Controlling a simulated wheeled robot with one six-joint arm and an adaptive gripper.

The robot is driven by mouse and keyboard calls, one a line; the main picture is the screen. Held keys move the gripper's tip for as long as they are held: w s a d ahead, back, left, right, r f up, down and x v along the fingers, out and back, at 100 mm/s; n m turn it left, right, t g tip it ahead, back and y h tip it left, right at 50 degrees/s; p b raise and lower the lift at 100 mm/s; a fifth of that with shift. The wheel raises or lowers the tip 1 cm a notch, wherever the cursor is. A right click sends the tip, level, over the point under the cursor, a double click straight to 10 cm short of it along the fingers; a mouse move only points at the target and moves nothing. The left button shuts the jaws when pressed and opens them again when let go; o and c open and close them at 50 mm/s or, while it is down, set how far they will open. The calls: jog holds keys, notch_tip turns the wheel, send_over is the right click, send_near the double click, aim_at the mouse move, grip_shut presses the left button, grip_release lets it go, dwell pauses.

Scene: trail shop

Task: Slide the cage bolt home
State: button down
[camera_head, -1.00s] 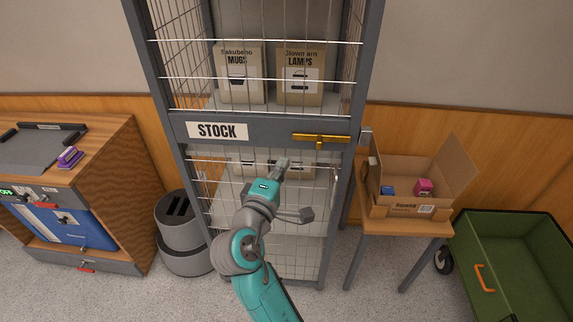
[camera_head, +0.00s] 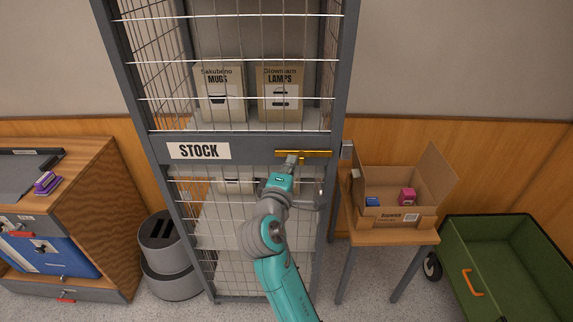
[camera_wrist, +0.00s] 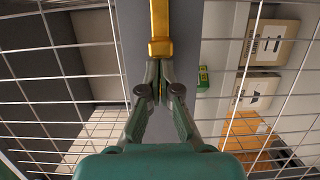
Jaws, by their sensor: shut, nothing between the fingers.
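The brass cage bolt (camera_head: 318,153) lies level on the grey crossbar of the STOCK cage door (camera_head: 240,149). A grey keeper (camera_head: 347,149) sits on the frame just right of the bolt's right end, with a small gap between them. My gripper (camera_head: 291,158) is shut and empty, its tips at the bolt's left part. In the wrist view the gripper (camera_wrist: 159,66) points along the crossbar, with the gold bolt (camera_wrist: 160,22) just beyond the fingertips. I cannot tell whether they touch. The bolt's downward handle is mostly hidden in the head view.
Boxes of mugs (camera_head: 221,94) and lamps (camera_head: 280,94) stand inside the cage. An open carton (camera_head: 395,219) sits on a small table at right, beside a green cart (camera_head: 495,265). A wooden cabinet (camera_head: 100,210) and grey bin (camera_head: 165,255) stand left.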

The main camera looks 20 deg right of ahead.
aim_at(314, 154)
jog(key=shift+s+d, duration=0.25)
jog(key=shift+d, duration=0.55)
jog(key=shift+s+d, duration=0.3)
jog(key=shift+d, duration=0.55)
jog(key=shift+s+d, duration=0.25)
jog(key=shift+d, duration=0.55)
